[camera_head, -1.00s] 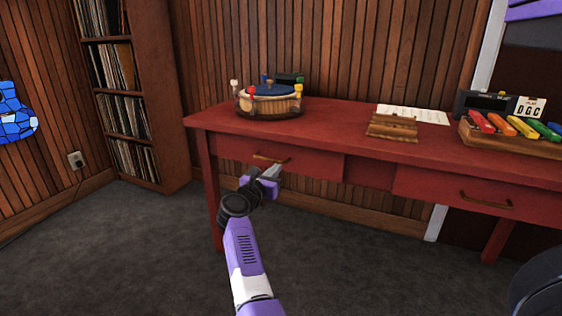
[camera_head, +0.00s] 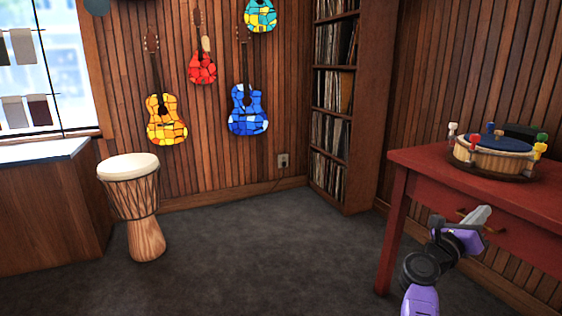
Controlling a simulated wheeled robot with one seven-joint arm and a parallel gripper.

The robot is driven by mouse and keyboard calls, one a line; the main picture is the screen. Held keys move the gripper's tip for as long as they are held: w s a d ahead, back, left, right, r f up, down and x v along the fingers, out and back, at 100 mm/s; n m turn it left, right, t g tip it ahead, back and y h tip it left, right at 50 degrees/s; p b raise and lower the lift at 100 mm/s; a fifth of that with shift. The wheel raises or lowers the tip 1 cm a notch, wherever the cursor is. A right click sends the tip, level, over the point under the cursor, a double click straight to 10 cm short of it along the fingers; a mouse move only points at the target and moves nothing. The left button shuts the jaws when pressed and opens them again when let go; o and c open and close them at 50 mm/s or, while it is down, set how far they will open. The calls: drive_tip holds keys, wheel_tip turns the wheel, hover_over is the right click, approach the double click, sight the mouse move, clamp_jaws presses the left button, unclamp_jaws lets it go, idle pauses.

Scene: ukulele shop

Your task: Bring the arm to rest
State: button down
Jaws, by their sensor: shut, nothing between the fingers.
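My gripper (camera_head: 480,216) is at the lower right of the head view, at the end of my purple and black arm. Its fingers are shut with nothing between them. It shows in front of the red table's drawer front and partly covers the drawer handle (camera_head: 464,212). I cannot tell whether it touches the table. My arm reaches up from the bottom edge of the view.
The red table (camera_head: 424,160) stands at the right with a round wooden drum-like piece (camera_head: 494,160) on it. A djembe (camera_head: 136,200) stands at the left by a counter (camera_head: 45,205). A record shelf (camera_head: 374,110) is in the back corner. The grey carpet (camera_head: 260,250) between is clear.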

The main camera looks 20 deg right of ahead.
drive_tip(key=s+a+f+m+t+y, duration=0.2)
drive_tip(key=s+a+m+t+y, duration=0.3)
drive_tip(key=a+m, duration=0.6)
drive_tip(key=a+f+m+t+y, duration=0.3)
drive_tip(key=a+m+t, duration=0.5)
drive_tip(key=m, duration=0.5)
drive_tip(key=s+a+f+m+t+y, duration=0.25)
drive_tip(key=a+m+t+y, duration=0.3)
drive_tip(key=a+m, duration=0.55)
drive_tip(key=s+a+f+n+g+y, duration=0.3)
drive_tip(key=s+a+f+n+y, duration=0.15)
drive_tip(key=s+a, duration=0.65)
drive_tip(key=s+a+f+n+g+y, duration=0.3)
drive_tip(key=s+a+f+n, duration=0.3)
drive_tip(key=s, duration=0.9)
wheel_tip(320, 180, up, 29)
drive_tip(key=m+p, duration=0.1)
drive_tip(key=p, duration=2.7)
drive_tip(key=shift+w+a+r, duration=0.2)
drive_tip(key=shift+a, duration=0.05)
